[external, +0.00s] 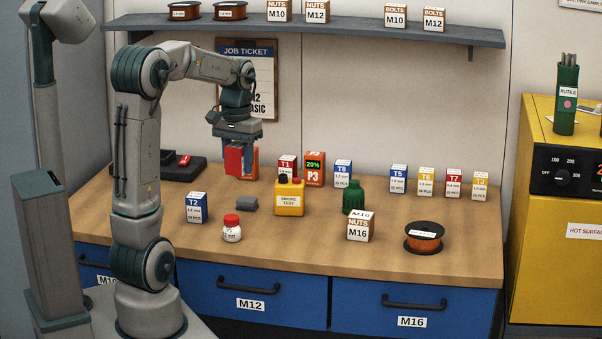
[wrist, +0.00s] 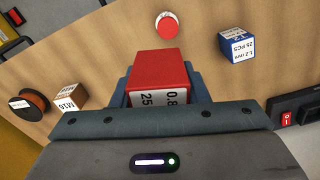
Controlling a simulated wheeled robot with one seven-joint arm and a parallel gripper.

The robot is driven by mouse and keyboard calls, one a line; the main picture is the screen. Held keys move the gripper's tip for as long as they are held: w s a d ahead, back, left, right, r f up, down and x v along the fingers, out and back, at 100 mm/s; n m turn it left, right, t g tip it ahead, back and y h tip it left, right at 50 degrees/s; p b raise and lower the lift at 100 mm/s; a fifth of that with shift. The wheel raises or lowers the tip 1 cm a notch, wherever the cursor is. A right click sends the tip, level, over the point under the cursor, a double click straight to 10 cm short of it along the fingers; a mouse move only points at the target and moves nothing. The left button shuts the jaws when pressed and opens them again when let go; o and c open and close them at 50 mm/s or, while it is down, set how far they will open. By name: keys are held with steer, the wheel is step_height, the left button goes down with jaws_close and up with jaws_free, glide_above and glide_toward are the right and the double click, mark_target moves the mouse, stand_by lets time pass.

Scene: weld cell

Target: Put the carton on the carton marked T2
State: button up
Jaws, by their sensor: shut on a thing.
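My gripper (external: 238,150) is shut on a red and white carton (external: 233,160) and holds it above the rear left part of the bench. In the wrist view the held carton (wrist: 158,78) shows a red top and a white face reading 0.8 and 25 between the jaws. The blue and white carton marked T2 (external: 196,207) stands upright on the bench, lower and to the left of my gripper. It also shows in the wrist view (wrist: 237,45) at the upper right, apart from the held carton. Its top looks clear.
A black case (external: 180,168) sits at the back left.

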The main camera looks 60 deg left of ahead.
steer(key=s+a+n, duration=0.2)
steer(key=a+n, duration=0.1)
steer(key=a, duration=0.1)
steer(key=p, duration=0.1)
glide_above(196, 195)
step_height(196, 195, down, 6)
steer(key=shift+r, duration=0.25)
steer(key=shift+a+f, duration=0.1)
steer(key=shift+f, duration=0.15)
steer(key=shift+f+p, duration=0.45)
steer(key=shift+f, duration=1.4)
steer(key=shift+f, duration=0.2)
steer(key=o, duration=1)
steer(key=shift+r, duration=0.1)
